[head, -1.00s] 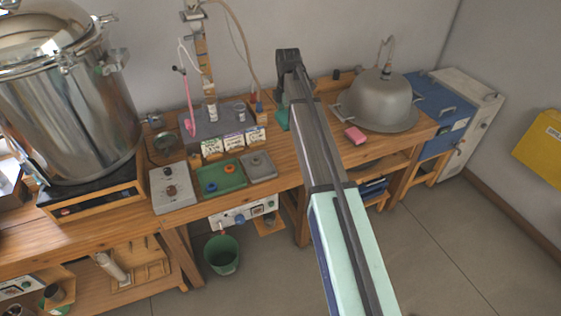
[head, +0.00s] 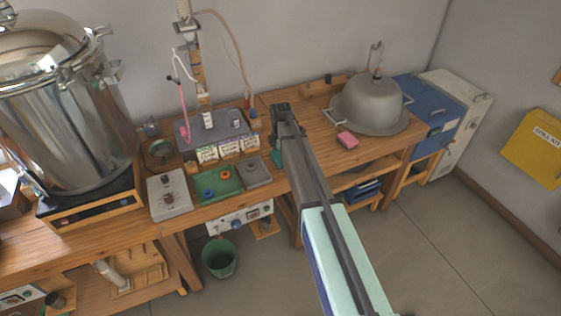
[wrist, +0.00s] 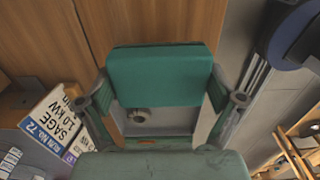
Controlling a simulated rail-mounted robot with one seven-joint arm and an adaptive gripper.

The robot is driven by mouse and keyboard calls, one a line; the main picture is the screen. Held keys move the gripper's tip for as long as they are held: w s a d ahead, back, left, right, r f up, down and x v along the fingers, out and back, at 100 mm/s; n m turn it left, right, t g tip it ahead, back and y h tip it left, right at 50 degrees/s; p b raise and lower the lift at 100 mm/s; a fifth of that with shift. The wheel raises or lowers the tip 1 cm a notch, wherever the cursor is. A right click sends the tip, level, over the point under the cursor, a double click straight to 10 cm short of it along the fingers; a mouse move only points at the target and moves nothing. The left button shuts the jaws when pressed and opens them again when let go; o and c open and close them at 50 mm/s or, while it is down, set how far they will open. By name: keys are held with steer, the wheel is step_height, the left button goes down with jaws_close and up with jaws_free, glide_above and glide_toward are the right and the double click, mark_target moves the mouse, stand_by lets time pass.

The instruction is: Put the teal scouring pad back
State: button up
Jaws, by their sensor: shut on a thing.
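The teal scouring pad (wrist: 160,78) is a flat rectangular block between the two fingers of my gripper (wrist: 166,98) in the wrist view. My gripper is shut on it, one finger at each side. In the head view a small teal patch, apparently the pad (head: 277,157), shows just left of my arm, near the bench's front edge and right of the grey plate (head: 257,172). My arm hides most of the gripper there. I cannot tell whether the pad touches the bench.
A pink sponge (head: 347,140) lies on the wooden bench in front of the grey dome (head: 368,105). Label cards (head: 229,148) and a green tray (head: 217,183) stand left of my arm. A green bucket (head: 219,258) is on the floor.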

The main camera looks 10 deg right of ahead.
steer(key=shift+f+p, duration=0.35)
steer(key=shift+f, duration=1.2)
steer(key=shift+f, duration=0.1)
steer(key=o, duration=0.9)
step_height(320, 180, up, 12)
steer(key=b, duration=0.3)
steer(key=shift+b, duration=0.4)
